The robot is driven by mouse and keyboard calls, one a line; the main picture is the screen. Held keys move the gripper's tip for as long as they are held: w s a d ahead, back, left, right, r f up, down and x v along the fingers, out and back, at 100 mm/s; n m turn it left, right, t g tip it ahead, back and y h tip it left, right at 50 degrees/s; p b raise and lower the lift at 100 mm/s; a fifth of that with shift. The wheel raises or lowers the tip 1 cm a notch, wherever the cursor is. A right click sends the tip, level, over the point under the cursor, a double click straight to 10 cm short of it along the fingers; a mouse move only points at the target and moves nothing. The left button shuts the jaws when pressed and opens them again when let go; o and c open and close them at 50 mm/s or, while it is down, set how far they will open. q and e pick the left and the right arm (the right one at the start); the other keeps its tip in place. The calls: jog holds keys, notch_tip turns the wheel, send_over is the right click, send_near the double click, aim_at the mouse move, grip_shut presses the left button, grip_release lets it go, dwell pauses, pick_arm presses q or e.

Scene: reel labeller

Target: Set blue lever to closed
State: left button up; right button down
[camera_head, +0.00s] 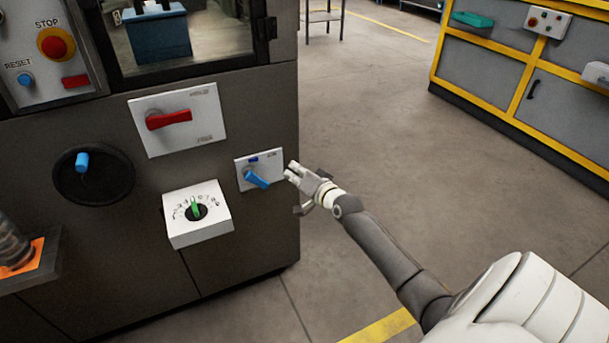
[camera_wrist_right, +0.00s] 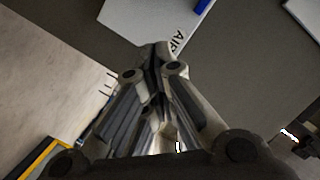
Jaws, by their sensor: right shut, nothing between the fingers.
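The blue lever (camera_head: 256,179) sits on a small white plate (camera_head: 246,160) near the right edge of the machine front. It slants down to the right. My right gripper (camera_head: 290,170) is just right of the lever, its fingers shut and empty, with a visible gap to the lever in the head view. In the right wrist view the shut fingertips (camera_wrist_right: 158,50) are in front of a white plate (camera_wrist_right: 150,18) with lettering reading "AIR". A bit of blue (camera_wrist_right: 202,5) shows at that view's top edge. My left gripper is not in view.
A red lever (camera_head: 169,119) on a larger white plate is above left. A dial box with a green pointer (camera_head: 196,207) protrudes below left. A round dark recess with a blue knob (camera_head: 82,161) is further left. Open floor (camera_head: 370,130) lies right of the machine.

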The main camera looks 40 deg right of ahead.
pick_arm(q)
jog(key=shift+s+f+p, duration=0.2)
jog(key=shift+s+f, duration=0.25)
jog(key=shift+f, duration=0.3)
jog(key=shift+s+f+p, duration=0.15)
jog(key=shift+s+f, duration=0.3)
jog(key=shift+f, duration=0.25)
pick_arm(e)
jog(key=shift+s+r, duration=0.2)
jog(key=shift+s, duration=0.95)
jog(key=shift+s+r, duration=0.15)
jog(key=shift+s, duration=0.95)
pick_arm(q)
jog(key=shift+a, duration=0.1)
